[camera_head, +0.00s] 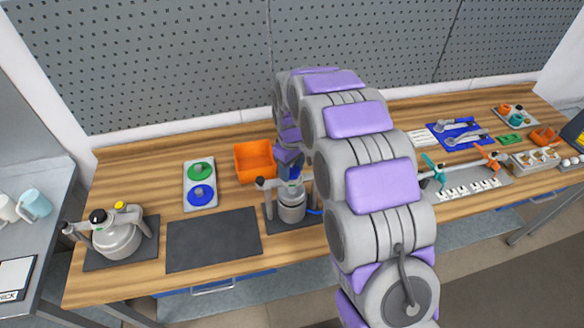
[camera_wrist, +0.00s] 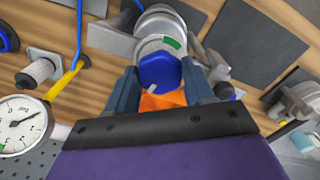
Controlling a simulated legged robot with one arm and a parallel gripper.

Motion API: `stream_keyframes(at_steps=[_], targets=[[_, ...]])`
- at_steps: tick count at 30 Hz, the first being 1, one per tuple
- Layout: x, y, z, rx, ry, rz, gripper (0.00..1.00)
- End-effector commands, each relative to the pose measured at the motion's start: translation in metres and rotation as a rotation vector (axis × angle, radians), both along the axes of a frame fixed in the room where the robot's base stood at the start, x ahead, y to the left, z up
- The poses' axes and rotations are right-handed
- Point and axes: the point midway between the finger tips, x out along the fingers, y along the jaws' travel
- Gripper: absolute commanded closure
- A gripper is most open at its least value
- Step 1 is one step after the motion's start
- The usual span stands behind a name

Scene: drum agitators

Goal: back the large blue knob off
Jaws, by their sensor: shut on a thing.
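The large blue knob (camera_wrist: 160,72) sits on top of a grey metal drum (camera_wrist: 160,27) with a small green mark. My gripper (camera_wrist: 159,76) reaches it from above, with one finger on each side, shut on it. A short pale pointer shows on the knob's near edge. In the head view the drum (camera_head: 292,207) stands on a dark mat in the middle of the bench. My gripper (camera_head: 289,163) is over its top, and my arm hides part of that area. The knob's underside and thread are hidden.
An orange bin (camera_head: 255,161) stands behind the drum. A pale tray (camera_head: 200,172) with green and blue discs lies to its left. A bare dark mat (camera_head: 212,240) and a second vessel (camera_head: 116,238) are further left. A pressure gauge (camera_wrist: 18,127) shows beside my gripper.

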Motion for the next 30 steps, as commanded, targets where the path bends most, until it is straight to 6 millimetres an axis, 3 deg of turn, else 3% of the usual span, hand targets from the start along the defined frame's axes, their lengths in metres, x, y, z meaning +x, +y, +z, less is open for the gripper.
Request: stream_keyframes(at_steps=[19, 20, 27, 30], targets=[[-0.0010, 0.0001, -0.0026, 0.000, 0.004, 0.054, 0.78], [-0.0010, 0.0001, -0.0026, 0.000, 0.004, 0.054, 0.47], [-0.0019, 0.0001, -0.0007, 0.000, 0.001, 0.054, 0.24], [-0.0026, -0.0002, 0.0001, 0.000, 0.000, 0.054, 0.22]])
